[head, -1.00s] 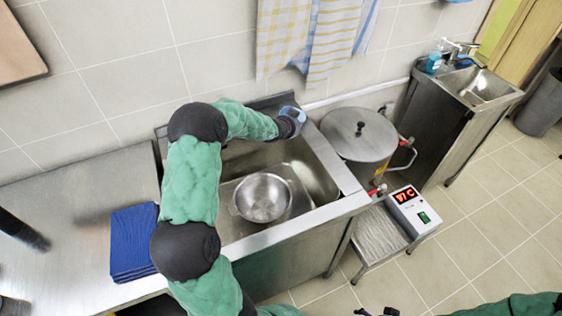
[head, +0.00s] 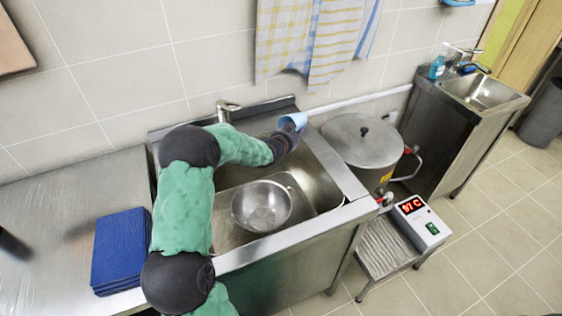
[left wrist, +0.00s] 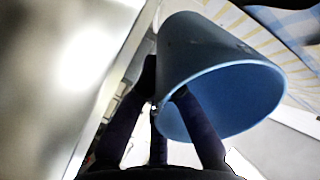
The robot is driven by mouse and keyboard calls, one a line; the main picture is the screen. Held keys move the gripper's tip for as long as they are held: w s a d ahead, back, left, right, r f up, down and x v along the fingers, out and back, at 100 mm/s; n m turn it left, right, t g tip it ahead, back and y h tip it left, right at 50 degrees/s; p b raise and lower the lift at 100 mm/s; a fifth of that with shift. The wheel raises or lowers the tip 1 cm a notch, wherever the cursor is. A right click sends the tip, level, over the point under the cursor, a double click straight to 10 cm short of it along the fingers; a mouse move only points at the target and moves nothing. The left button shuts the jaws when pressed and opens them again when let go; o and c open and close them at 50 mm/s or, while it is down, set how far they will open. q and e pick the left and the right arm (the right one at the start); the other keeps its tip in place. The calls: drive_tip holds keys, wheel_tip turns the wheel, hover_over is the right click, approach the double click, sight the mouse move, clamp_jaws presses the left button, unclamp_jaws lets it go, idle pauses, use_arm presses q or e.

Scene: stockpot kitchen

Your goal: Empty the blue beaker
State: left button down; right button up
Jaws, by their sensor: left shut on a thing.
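The blue beaker (head: 294,121) is held by my left gripper (head: 284,141) over the back right part of the sink (head: 325,187), near its rim. In the left wrist view the beaker (left wrist: 195,55) fills the upper middle, tilted, with its wide mouth facing the lower right. The part of its blue inside that shows looks bare; the rest is hidden. The dark fingers of the left gripper (left wrist: 168,98) are shut on its side. My right gripper is out of view.
A metal bowl (head: 262,205) sits in the sink, below the tap (head: 228,106). A lidded stockpot (head: 362,140) stands right of the sink, near a 97 C display unit (head: 420,222). Blue cloths (head: 121,250) lie on the left counter. Towels (head: 320,40) hang above.

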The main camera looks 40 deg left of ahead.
use_arm(q)
drive_tip(key=t+b, duration=0.1)
drive_tip(key=s+b, duration=0.1)
drive_tip(key=b, duration=0.1)
drive_tip(key=shift+f+t, duration=0.35)
drive_tip(key=shift+t, duration=0.05)
drive_tip(key=shift+b, duration=0.35)
drive_tip(key=shift+w+f, duration=0.1)
drive_tip(key=shift+w, duration=0.15)
drive_tip(key=shift+a+f+t+y, duration=0.1)
drive_tip(key=shift+f+t+y, duration=0.2)
drive_tip(key=shift+t, duration=0.4)
drive_tip(key=shift+f+t, duration=0.2)
drive_tip(key=shift+t, duration=0.4)
